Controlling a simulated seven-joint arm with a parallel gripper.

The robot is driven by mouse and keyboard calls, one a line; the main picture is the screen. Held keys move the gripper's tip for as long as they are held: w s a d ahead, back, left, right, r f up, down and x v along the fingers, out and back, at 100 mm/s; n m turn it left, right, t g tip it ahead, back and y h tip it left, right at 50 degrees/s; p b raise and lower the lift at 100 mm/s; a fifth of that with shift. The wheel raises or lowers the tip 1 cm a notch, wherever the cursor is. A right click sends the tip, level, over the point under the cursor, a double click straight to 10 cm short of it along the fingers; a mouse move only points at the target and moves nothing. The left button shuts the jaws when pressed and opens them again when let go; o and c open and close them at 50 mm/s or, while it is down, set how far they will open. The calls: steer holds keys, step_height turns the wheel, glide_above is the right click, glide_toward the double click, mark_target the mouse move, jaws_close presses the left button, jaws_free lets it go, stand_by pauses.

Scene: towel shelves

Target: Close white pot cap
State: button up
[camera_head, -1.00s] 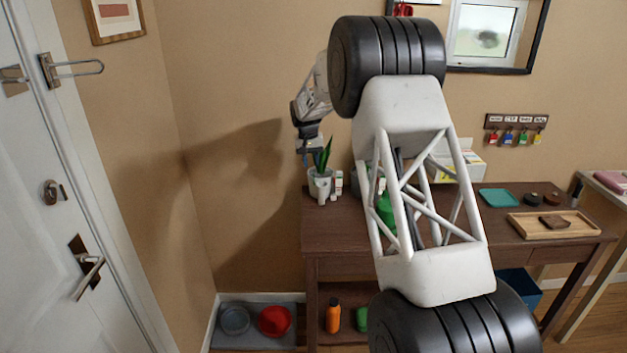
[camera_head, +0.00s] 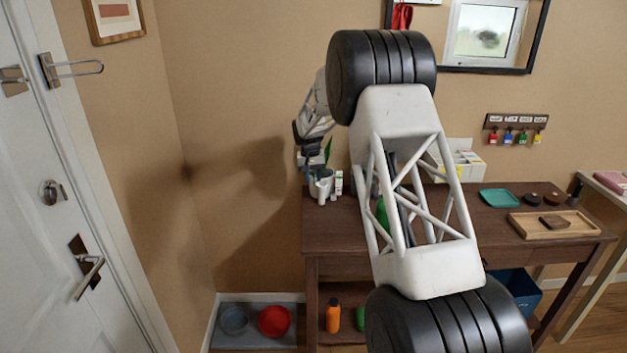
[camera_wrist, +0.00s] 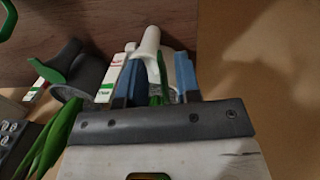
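The white pot (camera_head: 323,188) stands at the left end of the brown desk, with green leaves beside or in it. In the wrist view a white rounded part (camera_wrist: 150,42) and green leaves show between and beyond my blue fingers; I cannot tell if this part is the cap. My gripper (camera_head: 316,171) is just above the pot in the head view. In the wrist view my gripper (camera_wrist: 156,80) has its fingers apart, with no clear grip on anything. My gripper hides part of the pot, and the cap's position is unclear.
A small white bottle (camera_head: 338,182) stands right of the pot. Dark rounded objects (camera_wrist: 83,75) and green leaves (camera_wrist: 55,138) lie left of my fingers in the wrist view. The wall is close behind.

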steer(key=shift+d+f, duration=0.1)
steer(key=shift+f, duration=0.5)
steer(key=shift+c, duration=0.2)
jaws_close()
steer(key=shift+d+y, duration=0.15)
steer(key=shift+y, duration=0.15)
steer(key=shift+d+f+y, duration=0.25)
steer(key=shift+d+y, duration=0.35)
steer(key=shift+y, duration=1.25)
steer(key=shift+d+f+y, duration=0.25)
steer(key=shift+d+y, duration=0.4)
steer(key=shift+y, duration=1.25)
steer(key=shift+d+f+y, duration=0.25)
steer(key=shift+d+y, duration=0.35)
steer(key=shift+y, duration=1.25)
